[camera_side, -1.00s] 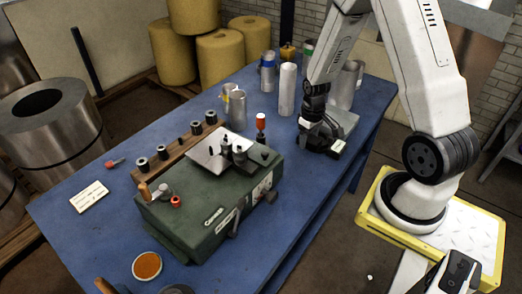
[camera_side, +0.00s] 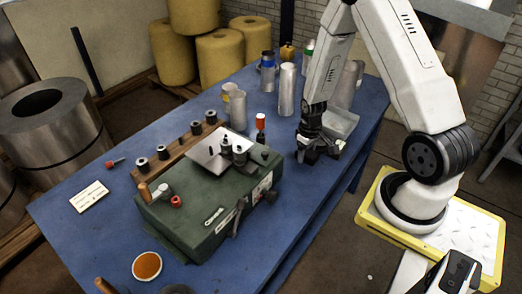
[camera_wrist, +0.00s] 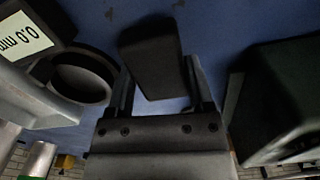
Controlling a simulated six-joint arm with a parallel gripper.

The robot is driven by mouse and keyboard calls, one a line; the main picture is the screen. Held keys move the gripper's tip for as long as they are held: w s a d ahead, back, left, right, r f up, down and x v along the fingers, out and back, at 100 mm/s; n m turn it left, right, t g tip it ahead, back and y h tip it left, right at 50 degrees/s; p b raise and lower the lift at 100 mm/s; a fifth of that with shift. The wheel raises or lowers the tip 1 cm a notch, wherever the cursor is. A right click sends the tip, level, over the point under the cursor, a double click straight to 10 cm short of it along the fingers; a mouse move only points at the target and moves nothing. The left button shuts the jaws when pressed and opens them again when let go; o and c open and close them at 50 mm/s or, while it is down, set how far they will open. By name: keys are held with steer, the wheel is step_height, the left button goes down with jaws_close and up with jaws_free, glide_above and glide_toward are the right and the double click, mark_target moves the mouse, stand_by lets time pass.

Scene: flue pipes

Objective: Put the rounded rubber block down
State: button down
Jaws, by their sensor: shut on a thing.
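The rounded rubber block (camera_wrist: 150,62) is dark grey with rounded edges. In the wrist view it sits between the two fingers of my gripper (camera_wrist: 160,88), slightly tilted in the picture, with blue tabletop behind it. My gripper is shut on it. In the side view my gripper (camera_side: 309,152) is low over the right part of the blue table (camera_side: 300,205), in front of a grey tray. The block is hard to tell from the dark fingers there, and I cannot tell whether it touches the table.
A dark green body (camera_wrist: 280,100) is on the right. The grey tray (camera_side: 343,121) and metal pipes (camera_side: 287,90) stand behind my gripper.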

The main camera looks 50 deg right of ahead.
mark_target(307, 152)
steer(key=shift+f, duration=0.85)
steer(key=shift+f, duration=0.1)
jaws_free()
step_height(307, 152, up, 12)
stand_by(0.8)
stand_by(0.3)
